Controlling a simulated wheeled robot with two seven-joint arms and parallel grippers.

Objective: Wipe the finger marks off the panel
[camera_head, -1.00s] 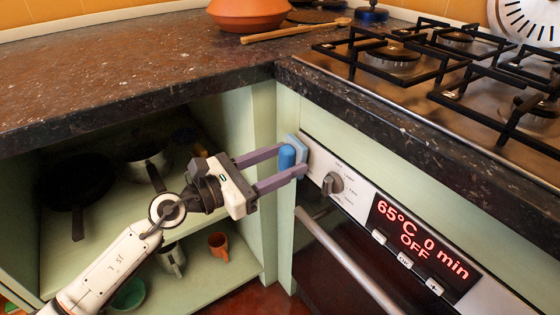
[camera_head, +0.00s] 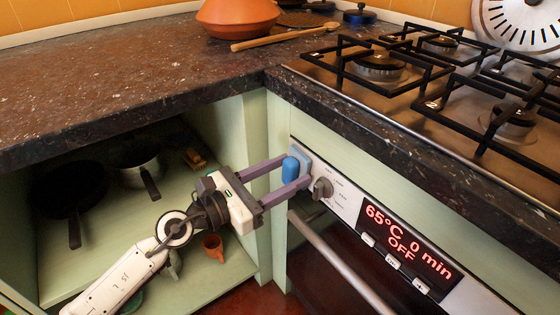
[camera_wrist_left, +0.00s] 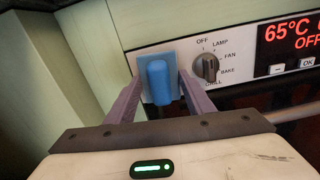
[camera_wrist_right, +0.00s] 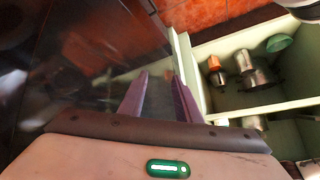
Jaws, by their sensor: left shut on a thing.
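The white oven control panel (camera_head: 345,205) slopes down to the right in the head view, and also shows in the left wrist view (camera_wrist_left: 231,41). My left gripper (camera_head: 296,169) is shut on the handle of a blue wiping pad (camera_head: 291,167). The pad is at the panel's left end, left of the knob (camera_head: 322,188), and looks flat against it in the left wrist view (camera_wrist_left: 158,52). What lies behind the pad is hidden. I cannot make out finger marks on the panel. My right gripper (camera_wrist_right: 159,74) is open and empty.
The oven handle (camera_head: 340,262) runs below the panel, and the dark worktop edge (camera_head: 400,120) overhangs it. Red display digits (camera_head: 405,240) and buttons sit right of the knob. Open shelves with pans (camera_head: 138,172) lie left. The gas hob (camera_head: 440,80) is above.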

